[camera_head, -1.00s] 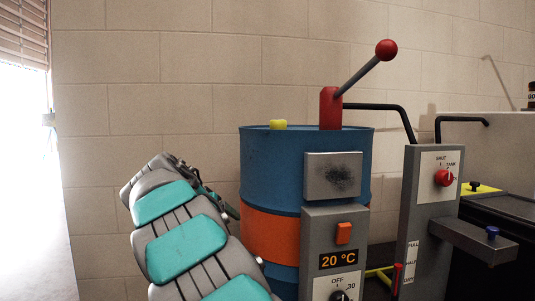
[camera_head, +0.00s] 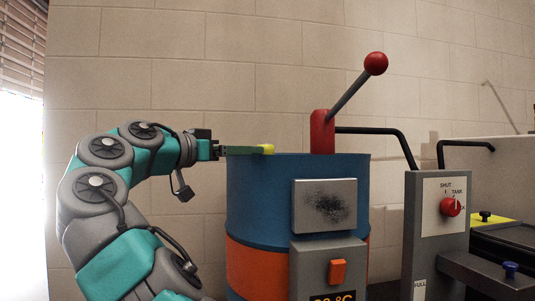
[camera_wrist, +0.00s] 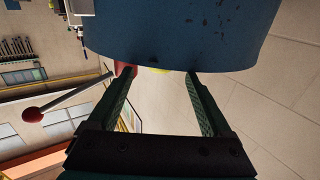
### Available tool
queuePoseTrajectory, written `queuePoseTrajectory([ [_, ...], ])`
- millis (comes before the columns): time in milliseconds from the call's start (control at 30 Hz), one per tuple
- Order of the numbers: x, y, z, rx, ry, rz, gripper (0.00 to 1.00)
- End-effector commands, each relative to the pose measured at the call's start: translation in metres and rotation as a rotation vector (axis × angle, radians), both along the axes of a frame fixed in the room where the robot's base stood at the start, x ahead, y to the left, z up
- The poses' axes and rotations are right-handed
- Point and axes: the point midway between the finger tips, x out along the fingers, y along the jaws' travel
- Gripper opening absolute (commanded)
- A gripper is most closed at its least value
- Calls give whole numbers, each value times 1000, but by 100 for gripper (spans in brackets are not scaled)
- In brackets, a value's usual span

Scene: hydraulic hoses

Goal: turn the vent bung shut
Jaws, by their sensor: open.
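A red hand pump (camera_head: 322,131) with a ball-ended lever (camera_head: 375,64) stands on the drum, right of the bung. A grey heater box (camera_head: 325,205) is on the drum's front. A grey post with a red selector knob (camera_head: 451,207) stands to the right.

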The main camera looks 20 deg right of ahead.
Motion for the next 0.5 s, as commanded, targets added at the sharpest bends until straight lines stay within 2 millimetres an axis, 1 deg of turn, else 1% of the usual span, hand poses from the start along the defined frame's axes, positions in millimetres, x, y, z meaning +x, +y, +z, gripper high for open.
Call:
queuePoseTrajectory([
  [167, 6, -19, -2, 4, 1, -3, 84],
  [400, 20, -53, -1, 2, 2, 0, 84],
  [500, 25, -64, -2, 3, 3, 0, 84],
])
